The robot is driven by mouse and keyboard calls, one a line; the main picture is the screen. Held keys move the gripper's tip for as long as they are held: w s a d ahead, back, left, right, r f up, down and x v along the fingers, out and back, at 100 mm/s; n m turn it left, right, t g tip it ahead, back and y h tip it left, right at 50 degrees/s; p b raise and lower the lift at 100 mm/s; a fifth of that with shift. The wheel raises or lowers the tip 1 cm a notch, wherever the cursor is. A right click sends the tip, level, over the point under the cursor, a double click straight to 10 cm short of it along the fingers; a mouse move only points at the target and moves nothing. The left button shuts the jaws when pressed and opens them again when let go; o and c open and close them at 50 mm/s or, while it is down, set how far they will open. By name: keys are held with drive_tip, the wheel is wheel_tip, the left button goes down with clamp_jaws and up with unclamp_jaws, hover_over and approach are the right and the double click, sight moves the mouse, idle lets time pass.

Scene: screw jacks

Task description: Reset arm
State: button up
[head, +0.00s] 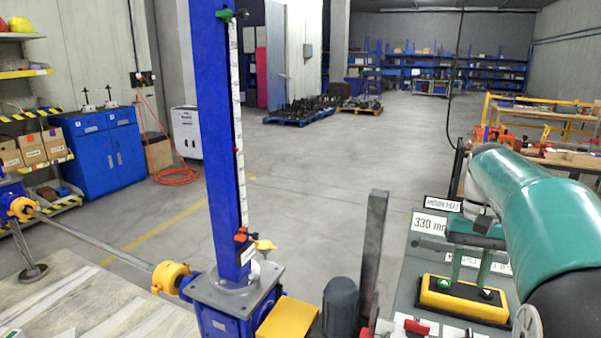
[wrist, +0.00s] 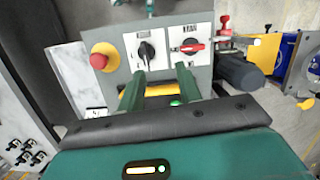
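My gripper (head: 465,276) is at the right in the head view, at the end of my teal arm (head: 545,205). Its two green fingers point down over the yellow button box (head: 466,299), which has a green button and a dark one. In the wrist view my gripper (wrist: 161,76) shows its fingers apart, with nothing between them. I cannot tell whether the fingertips touch the box. Beyond them is a grey control panel with a black rotary switch (wrist: 147,52), a red-handled switch (wrist: 193,46) and a red emergency button (wrist: 100,58).
A tall blue screw jack column (head: 222,140) stands left of centre, with a shaft (head: 95,240) running left from it. A grey post (head: 370,250) and a dark motor (head: 340,307) stand between column and panel. A display (head: 430,224) reads about 330. Open floor lies behind.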

drive_tip(key=s+a+f+n+t, duration=0.2)
drive_tip(key=s+a+f+t, duration=0.1)
drive_tip(key=s+a, duration=0.5)
drive_tip(key=s+a+f+n+t+h, duration=0.1)
drive_tip(key=s+a+f+n+t, duration=0.1)
drive_tip(key=s+a, duration=0.7)
drive_tip(key=f+t, duration=0.1)
drive_tip(key=t, duration=0.1)
drive_tip(key=shift+a+f+t, duration=0.2)
drive_tip(key=shift+a+t, duration=0.2)
drive_tip(key=shift+d, duration=0.1)
